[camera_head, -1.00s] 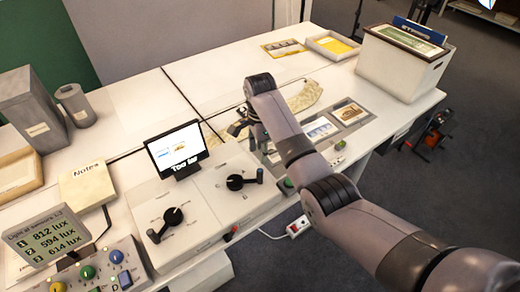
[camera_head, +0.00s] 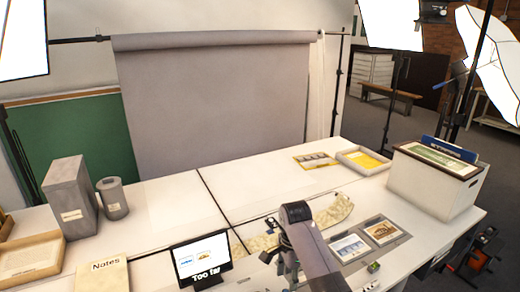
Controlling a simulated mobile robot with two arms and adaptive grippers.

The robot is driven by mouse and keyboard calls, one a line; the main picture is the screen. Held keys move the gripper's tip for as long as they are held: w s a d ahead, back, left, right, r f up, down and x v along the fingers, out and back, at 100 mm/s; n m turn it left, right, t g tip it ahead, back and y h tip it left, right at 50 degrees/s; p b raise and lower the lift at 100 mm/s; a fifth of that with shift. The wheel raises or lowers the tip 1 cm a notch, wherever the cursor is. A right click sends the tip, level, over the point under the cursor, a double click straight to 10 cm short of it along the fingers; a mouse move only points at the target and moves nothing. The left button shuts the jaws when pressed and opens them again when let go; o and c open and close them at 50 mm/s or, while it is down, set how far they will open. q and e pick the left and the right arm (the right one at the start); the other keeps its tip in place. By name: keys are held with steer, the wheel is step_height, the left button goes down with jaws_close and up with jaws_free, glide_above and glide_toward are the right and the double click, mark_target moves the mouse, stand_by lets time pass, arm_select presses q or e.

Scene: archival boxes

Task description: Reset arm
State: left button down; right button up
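My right arm comes in from the bottom edge, and its wrist bends over the front part of the white table (camera_head: 165,200). My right gripper (camera_head: 277,258) hangs below the wrist, near a curved, mottled sheet (camera_head: 335,212). It is small and partly hidden by the arm, so I cannot tell whether its fingers are open or shut. I see nothing clearly held in it. My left gripper is not in view.
A small screen (camera_head: 203,258) reading "Too far" stands left of the gripper. Framed pictures (camera_head: 382,231) lie to its right. A white archival box (camera_head: 432,185) stands at the right end. Grey containers (camera_head: 72,198) stand left. The middle-left tabletop is clear.

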steer(key=s+d+f+n+t, duration=0.1)
steer(key=s+d+f+n, duration=0.3)
steer(key=s, duration=0.5)
steer(key=s+d+f+n+t, duration=0.1)
steer(key=s+d+f+n, duration=0.25)
steer(key=s+f, duration=0.35)
steer(key=s+d+r+n, duration=0.1)
steer(key=s+r+n, duration=0.2)
steer(key=s, duration=0.3)
steer(key=s+d+r+n+t, duration=0.1)
steer(key=s+r+n, duration=0.15)
steer(key=s, duration=0.45)
steer(key=s+d+r+n, duration=0.2)
steer(key=s+n, duration=0.2)
steer(key=s, duration=0.2)
step_height(320, 180, down, 27)
steer(key=b, duration=0.3)
steer(key=s+d+f+g+b, duration=0.2)
steer(key=s+f, duration=1.6)
steer(key=f, duration=0.2)
steer(key=shift+d+f, duration=0.15)
steer(key=shift+f, duration=0.2)
